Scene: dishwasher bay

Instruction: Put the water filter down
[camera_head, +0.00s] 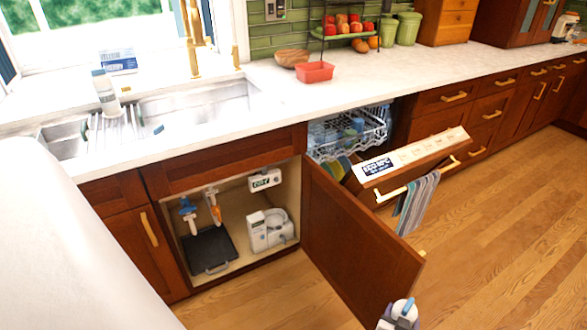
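A white and blue object with grey parts (400,314) shows at the bottom edge, in front of the open cabinet door, and the frame cuts it off. I cannot tell whether it is the water filter or what supports it. A white appliance with a round opening (270,230) stands inside the under-sink cabinet, on the right of its floor. A small white unit with a display (264,180) is on the cabinet's back wall. I cannot tell for certain which of these is the water filter. No gripper fingers can be made out.
The cabinet door (355,250) stands open to the right. Inside are a black tray (208,249) and pipe fittings (213,205). The dishwasher door (412,160) is partly lowered, with a striped towel (416,203) hanging. The wooden floor (500,250) at right is clear.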

